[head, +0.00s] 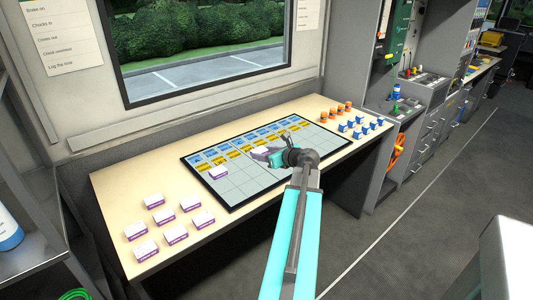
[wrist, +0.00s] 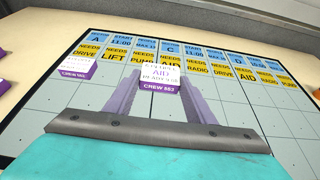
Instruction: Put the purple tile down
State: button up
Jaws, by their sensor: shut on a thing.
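The purple tile (wrist: 160,80) has a white top and a purple front edge reading "CREW" and a number. Its top shows the word "AID". My gripper (wrist: 158,92) is shut on it, one finger on each side. In the head view the held tile (head: 259,152) is at the tip of my gripper (head: 271,157), over the middle of the dark-framed board (head: 235,197). It is just below the yellow "NEEDS AID" card. I cannot tell whether it touches the board.
Another purple-edged tile (head: 218,173) sits on the board to the left. Several more such tiles (head: 163,217) lie on the table's left end. Orange pieces (head: 336,108) and blue pieces (head: 357,133) stand at the right. The board's lower cells are mostly clear.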

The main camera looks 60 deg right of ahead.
aim_at(267, 152)
jog(key=shift+w+d+f+p, duration=0.1)
jog(key=shift+w+d, duration=0.3)
jog(key=shift+d, duration=0.55)
jog(key=shift+w+d+f+p, duration=0.1)
jog(key=shift+w+d, duration=0.35)
jog(key=shift+d, duration=0.45)
jog(key=shift+w+d+f+p, duration=0.1)
jog(key=shift+w+d, duration=0.3)
jog(key=shift+d, duration=0.55)
jog(key=shift+w+d, duration=0.2)
jog(key=shift+d, duration=0.3)
jog(key=shift+a+f, duration=0.1)
jog(key=shift+f, duration=1.7)
jog(key=shift+f, duration=0.15)
jog(key=o, duration=1)
jog(key=shift+o, duration=0.2)
jog(key=shift+s+r, duration=0.1)
jog(key=shift+r, duration=0.1)
jog(key=b+v, duration=0.1)
jog(key=v, duration=1.1)
jog(key=shift+a, duration=0.1)
